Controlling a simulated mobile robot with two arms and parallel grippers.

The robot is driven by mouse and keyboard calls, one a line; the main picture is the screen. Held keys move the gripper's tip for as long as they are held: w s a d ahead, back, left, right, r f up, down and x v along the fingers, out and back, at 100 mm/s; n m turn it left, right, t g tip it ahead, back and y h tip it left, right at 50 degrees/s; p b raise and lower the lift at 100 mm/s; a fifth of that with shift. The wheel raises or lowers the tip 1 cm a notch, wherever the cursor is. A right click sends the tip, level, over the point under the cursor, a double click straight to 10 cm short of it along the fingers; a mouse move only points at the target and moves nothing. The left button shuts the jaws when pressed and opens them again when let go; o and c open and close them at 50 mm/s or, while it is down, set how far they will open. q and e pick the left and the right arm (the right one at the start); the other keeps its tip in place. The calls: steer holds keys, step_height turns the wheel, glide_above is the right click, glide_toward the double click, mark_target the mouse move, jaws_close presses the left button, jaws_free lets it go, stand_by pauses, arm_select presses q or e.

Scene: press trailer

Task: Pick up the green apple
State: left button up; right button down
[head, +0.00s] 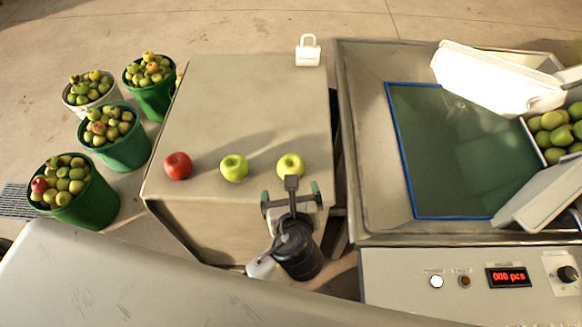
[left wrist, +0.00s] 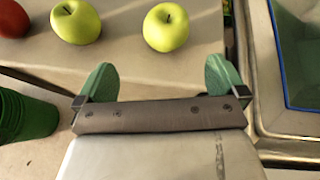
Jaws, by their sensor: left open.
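Two green apples sit on the metal table near its front edge: the middle apple (head: 234,168) and the right apple (head: 290,166). In the left wrist view the middle apple (left wrist: 76,22) is at upper left and the right apple (left wrist: 166,27) is at top centre. A red apple (head: 178,166) is left of them; it is cut off in the left wrist view (left wrist: 14,18). My left gripper (head: 291,194) is open and empty, just in front of the right green apple, apart from it. Its green fingertips (left wrist: 164,82) point toward that apple. My right gripper is not in view.
The metal table (head: 245,100) is clear behind the apples. A small white padlock-shaped object (head: 308,52) stands at its back right. A metal basin (head: 365,150) adjoins on the right, above a control panel (head: 461,281). Several apple-filled buckets (head: 90,205) stand at left.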

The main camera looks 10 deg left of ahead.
mark_target(291, 168)
arm_select(q)
steer(key=shift+m+t, duration=0.4)
steer(key=shift+m, duration=0.4)
steer(key=x, duration=0.3)
steer(key=d+x, duration=0.1)
steer(key=x, duration=0.1)
steer(key=shift+w+a, duration=0.1)
steer(key=shift+w, duration=0.45)
steer(key=x, duration=0.5)
steer(key=shift+s+a+f, duration=0.1)
steer(key=shift+a+f, duration=0.05)
steer(key=shift+f, duration=0.1)
steer(key=shift+s, duration=0.1)
steer(key=shift+c, duration=0.3)
steer(key=c, duration=1)
